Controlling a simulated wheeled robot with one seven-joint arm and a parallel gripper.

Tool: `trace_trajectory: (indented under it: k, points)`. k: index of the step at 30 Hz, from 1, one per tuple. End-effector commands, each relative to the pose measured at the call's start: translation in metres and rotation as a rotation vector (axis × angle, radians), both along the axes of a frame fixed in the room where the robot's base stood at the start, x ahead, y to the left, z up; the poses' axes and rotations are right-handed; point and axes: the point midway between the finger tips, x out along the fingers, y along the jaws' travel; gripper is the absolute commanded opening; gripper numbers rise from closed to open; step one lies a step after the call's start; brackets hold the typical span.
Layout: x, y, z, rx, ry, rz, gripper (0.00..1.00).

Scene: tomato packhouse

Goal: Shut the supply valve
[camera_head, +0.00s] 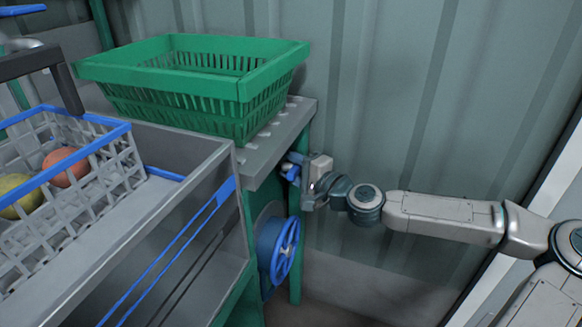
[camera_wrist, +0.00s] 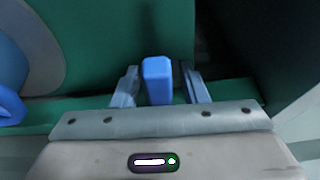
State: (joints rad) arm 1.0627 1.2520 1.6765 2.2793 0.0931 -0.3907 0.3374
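My gripper (camera_head: 296,168) is at the end of the steel bench, below its top. In the wrist view my gripper (camera_wrist: 161,82) is open, with one finger on each side of a blue lever-like handle (camera_wrist: 158,80). Narrow gaps show between the handle and both fingers. In the head view the handle (camera_head: 290,173) is small and partly hidden by my gripper, so its angle is hard to tell. A blue spoked wheel (camera_head: 285,250) stands below, on the bench's green frame; its edge shows in the wrist view (camera_wrist: 8,108). No label marks which is the supply valve.
A green crate (camera_head: 180,98) stands on the bench top (camera_head: 283,134) above my gripper. A grey basket with a blue rim (camera_head: 108,137) holds fruit at left. Another blue lever (camera_head: 22,10) is at the top left. The corrugated wall (camera_head: 400,90) is close behind my arm.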

Motion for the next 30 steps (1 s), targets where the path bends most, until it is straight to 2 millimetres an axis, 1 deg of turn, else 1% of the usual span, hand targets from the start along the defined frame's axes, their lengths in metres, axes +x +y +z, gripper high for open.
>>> trace_trajectory:
  k: [2,3,5,6,7,8,13,20,27,28,29,30]
  points:
    - [0.0000,-0.0001,0.0001,0.000,0.000,0.000,0.40]
    - [-0.0001,-0.0002,0.0001,0.000,0.000,0.000,0.37]
    - [-0.0001,-0.0002,0.0001,0.000,0.000,0.000,0.21]
    - [-0.0001,-0.0003,0.0001,0.000,0.000,0.000,0.09]
    - [-0.0001,-0.0003,0.0001,0.000,0.000,0.000,0.01]
    - [-0.0001,-0.0003,0.0001,0.000,0.000,0.000,0.00]
    - [-0.0002,-0.0003,-0.0007,-0.003,-0.009,0.000,0.00]
    - [-0.0001,-0.0003,-0.0003,-0.037,-0.102,-0.001,0.00]
    - [0.0000,-0.0005,0.0006,-0.039,-0.105,-0.001,0.00]
    - [0.0000,-0.0005,0.0006,-0.039,-0.105,-0.001,0.27]
    - [0.0000,-0.0005,0.0006,-0.039,-0.105,-0.001,0.35]
    - [0.0000,-0.0005,0.0006,-0.039,-0.105,-0.001,0.40]
